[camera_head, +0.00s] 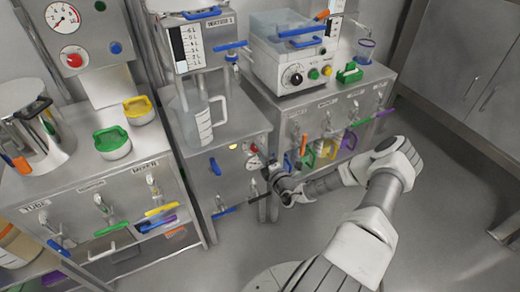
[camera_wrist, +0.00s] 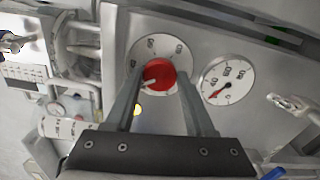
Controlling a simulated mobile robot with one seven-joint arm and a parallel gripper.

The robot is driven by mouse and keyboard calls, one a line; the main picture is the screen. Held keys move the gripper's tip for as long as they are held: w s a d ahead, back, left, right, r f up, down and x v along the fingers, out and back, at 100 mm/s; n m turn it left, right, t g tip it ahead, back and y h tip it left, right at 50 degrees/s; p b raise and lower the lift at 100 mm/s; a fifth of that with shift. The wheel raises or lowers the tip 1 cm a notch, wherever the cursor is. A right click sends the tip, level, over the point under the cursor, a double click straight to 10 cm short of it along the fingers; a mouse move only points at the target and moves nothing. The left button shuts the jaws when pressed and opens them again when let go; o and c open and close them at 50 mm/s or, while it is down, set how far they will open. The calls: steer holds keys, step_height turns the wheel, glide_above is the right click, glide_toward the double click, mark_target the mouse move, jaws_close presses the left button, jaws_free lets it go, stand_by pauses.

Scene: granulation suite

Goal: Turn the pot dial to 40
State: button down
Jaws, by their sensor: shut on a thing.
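The pot dial is a red round knob (camera_wrist: 158,72) on a white scale plate (camera_wrist: 160,47) in the wrist view. My gripper (camera_wrist: 160,76) has one finger on each side of the knob and is shut on it. A pale pointer mark shows at the knob's lower left. The numbers on the plate are rotated and too small to read surely, so I cannot tell the setting.
A white gauge (camera_wrist: 229,79) with a red needle sits right of the knob, and a yellow lamp (camera_wrist: 137,110) is below left. In the head view, a clear jug (camera_head: 195,115) stands on the cabinet. Taps and coloured handles project from the neighbouring cabinets. The floor in front is clear.

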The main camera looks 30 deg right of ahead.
steer(key=m+p, duration=0.1)
steer(key=m, duration=0.5)
steer(key=shift+m, duration=0.4)
stand_by(0.3)
steer(key=shift+c, duration=1.3)
jaws_free()
steer(key=shift+s, duration=0.15)
